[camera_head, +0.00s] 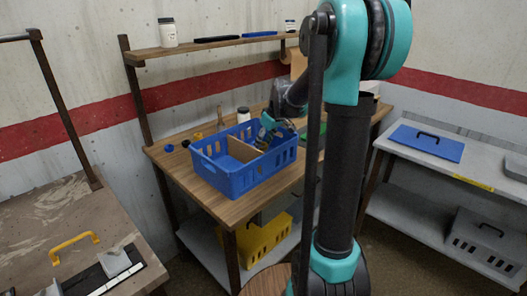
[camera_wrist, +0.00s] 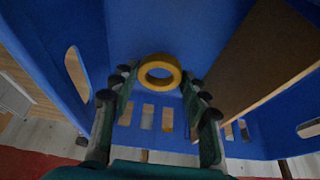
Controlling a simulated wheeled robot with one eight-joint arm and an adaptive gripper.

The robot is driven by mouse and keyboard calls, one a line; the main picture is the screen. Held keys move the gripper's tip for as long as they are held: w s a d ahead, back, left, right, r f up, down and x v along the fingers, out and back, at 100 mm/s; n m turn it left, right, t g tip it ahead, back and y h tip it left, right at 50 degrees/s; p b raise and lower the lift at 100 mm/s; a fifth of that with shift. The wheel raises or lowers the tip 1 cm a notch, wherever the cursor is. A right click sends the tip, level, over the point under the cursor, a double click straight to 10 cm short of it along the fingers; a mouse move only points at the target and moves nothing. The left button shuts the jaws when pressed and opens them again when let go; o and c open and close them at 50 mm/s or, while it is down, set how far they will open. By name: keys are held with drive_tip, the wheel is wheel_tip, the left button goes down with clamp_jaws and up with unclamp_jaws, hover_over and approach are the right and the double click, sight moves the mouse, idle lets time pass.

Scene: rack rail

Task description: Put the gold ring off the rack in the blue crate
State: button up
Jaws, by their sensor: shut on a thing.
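The blue crate (camera_head: 240,182) stands on the wooden table, with a brown divider (camera_head: 243,151) inside it. My gripper (camera_head: 266,137) reaches down into the crate from its back right side. In the wrist view my gripper (camera_wrist: 160,85) is shut on the gold ring (camera_wrist: 146,79), which sits between the fingertips. The blue crate's walls (camera_wrist: 205,25) surround it there, and the brown divider (camera_wrist: 255,60) is to the right. The ring is hidden in the head view. I cannot tell whether it touches the crate floor.
A white jar (camera_head: 243,115) and small items stand behind the crate on the wooden table (camera_head: 215,205). A yellow crate (camera_head: 262,238) is on the shelf below. A grey table (camera_head: 470,165) with a blue case (camera_head: 427,142) is at right. A bench with a yellow handle (camera_head: 74,245) is at left.

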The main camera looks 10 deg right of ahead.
sight(265, 147)
drive_tip(key=shift+f, duration=1.95)
drive_tip(key=o, duration=1.1)
drive_tip(key=shift+f, duration=0.1)
drive_tip(key=shift+o, duration=0.2)
drive_tip(key=v, duration=1.2)
drive_tip(key=shift+r, duration=0.2)
drive_tip(key=shift+w, duration=0.1)
